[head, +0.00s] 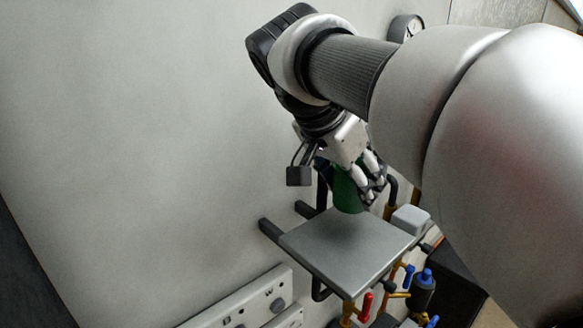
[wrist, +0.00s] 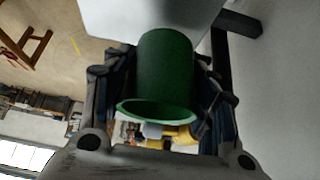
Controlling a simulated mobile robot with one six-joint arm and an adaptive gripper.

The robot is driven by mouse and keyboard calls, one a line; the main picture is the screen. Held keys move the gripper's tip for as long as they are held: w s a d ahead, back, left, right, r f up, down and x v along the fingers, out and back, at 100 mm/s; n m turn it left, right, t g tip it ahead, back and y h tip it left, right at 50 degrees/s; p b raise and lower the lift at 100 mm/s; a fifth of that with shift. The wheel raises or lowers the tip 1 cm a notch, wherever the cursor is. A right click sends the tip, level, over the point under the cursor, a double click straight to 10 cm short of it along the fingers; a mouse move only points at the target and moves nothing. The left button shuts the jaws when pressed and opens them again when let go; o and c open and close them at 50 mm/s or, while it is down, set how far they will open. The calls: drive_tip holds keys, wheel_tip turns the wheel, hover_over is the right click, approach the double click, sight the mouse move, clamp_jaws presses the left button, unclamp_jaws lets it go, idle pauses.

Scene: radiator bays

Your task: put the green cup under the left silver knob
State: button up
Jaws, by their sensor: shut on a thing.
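The green cup (head: 347,194) is between the fingers of my gripper (head: 352,182), which is shut on it. In the head view the cup is just above the back of a grey plate (head: 345,250); I cannot tell whether it touches the plate. In the wrist view the cup (wrist: 165,75) has its open rim towards the camera, and my gripper's fingers (wrist: 160,85) lie on both sides of it.
The plate rests on dark brackets by the wall. A red lever (head: 365,306), blue levers and a black piece with a blue top (head: 424,284) stand below and right. A pale box (head: 410,220) is at the plate's right corner. The wall at left is bare.

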sight(350, 198)
drive_tip(key=shift+f+b, duration=0.9)
drive_tip(key=shift+f, duration=0.6)
drive_tip(key=shift+f, duration=0.2)
drive_tip(key=o, duration=0.7)
drive_tip(key=shift+r, duration=0.1)
drive_tip(key=shift+a+r, duration=0.1)
drive_tip(key=shift+r, duration=0.15)
drive_tip(key=v, duration=1.1)
drive_tip(key=shift+s+a+r, duration=0.15)
drive_tip(key=shift+s+r, duration=0.1)
drive_tip(key=shift+r, duration=0.1)
